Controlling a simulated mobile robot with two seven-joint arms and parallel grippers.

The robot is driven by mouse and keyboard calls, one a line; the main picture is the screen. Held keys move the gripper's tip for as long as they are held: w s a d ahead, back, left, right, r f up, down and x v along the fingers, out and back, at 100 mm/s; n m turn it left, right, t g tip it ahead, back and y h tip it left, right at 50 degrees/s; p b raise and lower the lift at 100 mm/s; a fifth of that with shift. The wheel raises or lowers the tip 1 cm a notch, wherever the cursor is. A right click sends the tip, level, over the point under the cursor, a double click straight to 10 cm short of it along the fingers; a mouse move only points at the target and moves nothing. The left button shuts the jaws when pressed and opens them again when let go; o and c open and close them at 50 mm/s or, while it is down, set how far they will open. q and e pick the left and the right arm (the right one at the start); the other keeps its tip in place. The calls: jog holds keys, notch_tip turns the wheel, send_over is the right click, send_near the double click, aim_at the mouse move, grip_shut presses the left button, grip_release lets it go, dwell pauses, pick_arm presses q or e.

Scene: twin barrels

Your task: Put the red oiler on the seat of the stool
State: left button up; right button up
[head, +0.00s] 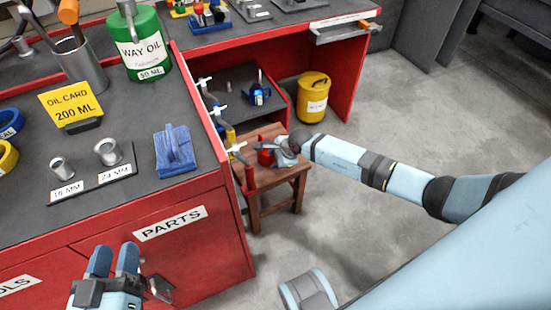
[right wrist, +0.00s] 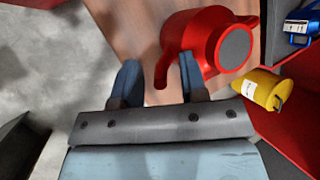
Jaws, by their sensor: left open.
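The red oiler (head: 265,155) is on the wooden seat of the stool (head: 262,139), beside the red cabinet. In the right wrist view the oiler (right wrist: 203,40) shows large, with a grey round face, and the wooden seat (right wrist: 135,25) is behind it. My right gripper (head: 284,152) is at the oiler. In the right wrist view my right gripper (right wrist: 158,75) has its fingers apart on either side of the red handle, with a gap at the left finger. My left gripper (head: 114,258) is open and empty in front of the cabinet, far from the stool.
Valves with white handles (head: 238,148) stick out beside the stool. A yellow can (head: 313,97) stands on the floor behind it, and a blue oiler (head: 259,94) is on the lower shelf. The bench top holds a blue cloth (head: 175,152) and a green can (head: 139,45).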

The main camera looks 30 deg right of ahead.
pick_arm(q)
jog(key=shift+r, duration=0.15)
pick_arm(e)
jog(key=shift+r, duration=0.1)
jog(key=shift+s+d+r+p, duration=0.1)
jog(key=shift+r+p, duration=0.2)
jog(key=shift+r, duration=0.05)
pick_arm(q)
jog(key=s+a+f+g+y+p, duration=0.1)
jog(key=a+f+g+y+p, duration=0.1)
jog(key=f, duration=0.5)
jog(key=shift+s+a+f+g+y+p, duration=0.35)
jog(key=shift+a+g+p, duration=0.3)
jog(key=shift+g, duration=0.25)
pick_arm(e)
jog(key=v, duration=1.1)
jog(key=shift+s, duration=0.15)
pick_arm(q)
jog(key=shift+d+r, duration=0.1)
pick_arm(e)
jog(key=shift+d, duration=0.1)
